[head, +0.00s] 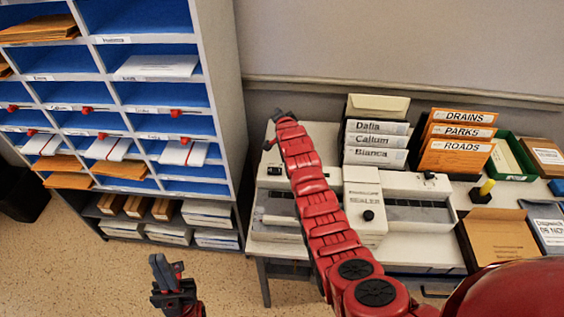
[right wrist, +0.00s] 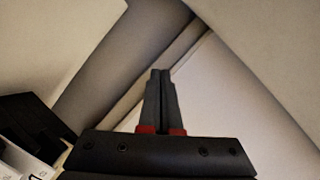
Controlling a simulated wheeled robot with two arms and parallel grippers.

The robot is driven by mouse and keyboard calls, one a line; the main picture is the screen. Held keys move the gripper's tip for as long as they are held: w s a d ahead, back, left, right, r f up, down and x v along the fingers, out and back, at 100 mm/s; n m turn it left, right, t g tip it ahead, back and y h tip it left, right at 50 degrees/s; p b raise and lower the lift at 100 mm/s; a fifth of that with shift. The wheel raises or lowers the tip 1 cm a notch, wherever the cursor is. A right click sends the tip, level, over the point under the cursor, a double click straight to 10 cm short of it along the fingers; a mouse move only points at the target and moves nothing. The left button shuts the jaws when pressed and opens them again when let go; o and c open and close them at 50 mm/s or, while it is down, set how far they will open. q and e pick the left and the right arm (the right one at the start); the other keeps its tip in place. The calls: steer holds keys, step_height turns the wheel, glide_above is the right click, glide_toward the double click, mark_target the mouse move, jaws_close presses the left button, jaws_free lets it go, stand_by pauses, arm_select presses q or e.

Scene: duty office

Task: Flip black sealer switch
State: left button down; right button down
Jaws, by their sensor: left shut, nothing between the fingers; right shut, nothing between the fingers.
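The white sealer (head: 362,190), with its lettered label, stands on the white desk in the head view. A round black knob (head: 368,215) is on its front part. A small black piece (head: 429,176) sits on top of the grey-and-white section at its right; I cannot tell which is the switch. My right arm crosses in front of the sealer's left side. My right gripper (head: 279,115) is shut and empty, beyond and left of the sealer, apart from it. Its closed fingers show in the right wrist view (right wrist: 160,95). My left gripper (head: 167,268) is shut and empty, low over the floor.
A blue-lined pigeonhole shelf (head: 222,95) stands left of the desk (head: 410,252). Another pale device (head: 275,212) is partly behind my right arm. White files (head: 375,142), orange files (head: 455,140), a green tray (head: 512,158) and a yellow-handled stamp (head: 486,188) crowd the desk.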

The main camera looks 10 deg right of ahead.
steer(key=m+g, duration=0.2)
step_height(320, 180, up, 9)
steer(key=m+g+b, duration=0.1)
steer(key=m+g, duration=0.7)
steer(key=g, duration=0.4)
glide_above(282, 168)
steer(key=shift+f, duration=0.1)
step_height(282, 168, down, 12)
steer(key=p, duration=0.4)
steer(key=shift+f, duration=0.25)
steer(key=shift+f+b, duration=0.35)
steer(key=shift+f, duration=0.35)
